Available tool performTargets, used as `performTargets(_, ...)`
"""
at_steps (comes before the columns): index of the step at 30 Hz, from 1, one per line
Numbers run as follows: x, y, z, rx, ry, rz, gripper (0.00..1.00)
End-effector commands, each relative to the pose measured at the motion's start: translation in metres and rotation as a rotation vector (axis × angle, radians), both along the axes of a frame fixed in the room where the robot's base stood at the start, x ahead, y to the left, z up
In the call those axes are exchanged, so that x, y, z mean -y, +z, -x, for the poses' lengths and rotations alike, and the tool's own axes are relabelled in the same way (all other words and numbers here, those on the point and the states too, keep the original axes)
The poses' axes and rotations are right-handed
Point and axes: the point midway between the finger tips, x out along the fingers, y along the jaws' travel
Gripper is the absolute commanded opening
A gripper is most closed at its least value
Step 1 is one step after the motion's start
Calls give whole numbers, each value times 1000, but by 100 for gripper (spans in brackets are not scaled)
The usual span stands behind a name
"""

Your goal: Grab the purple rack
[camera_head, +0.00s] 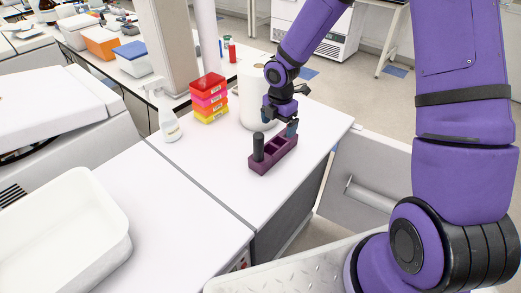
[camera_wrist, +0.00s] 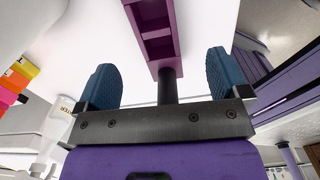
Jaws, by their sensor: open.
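The purple rack (camera_head: 273,154) stands on the white bench near its right edge. It is a long narrow block with open square slots, and a dark cylinder (camera_head: 258,146) stands upright at its near left end. My gripper (camera_head: 285,125) is just over the rack's far right end in the head view. In the wrist view the rack (camera_wrist: 155,35) runs away from between the two blue fingertips of my gripper (camera_wrist: 162,75). The fingers are wide apart with nothing clasped. A dark post (camera_wrist: 167,86) shows between them. Whether the fingertips touch the rack cannot be told.
A white cylinder (camera_head: 253,97) stands close behind my gripper. A white tray (camera_head: 62,225) sits at the left. The bench in front of the rack is clear.

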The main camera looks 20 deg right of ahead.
Motion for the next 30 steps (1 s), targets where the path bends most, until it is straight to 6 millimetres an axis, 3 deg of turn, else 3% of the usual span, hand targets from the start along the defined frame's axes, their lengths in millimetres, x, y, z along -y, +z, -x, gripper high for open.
performTargets(13,-4,-53,-1,-9,36,-11,94)
performTargets(22,-3,-74,-2,-9,34,-10,94)
performTargets(30,-2,-110,-2,-9,35,-10,94)
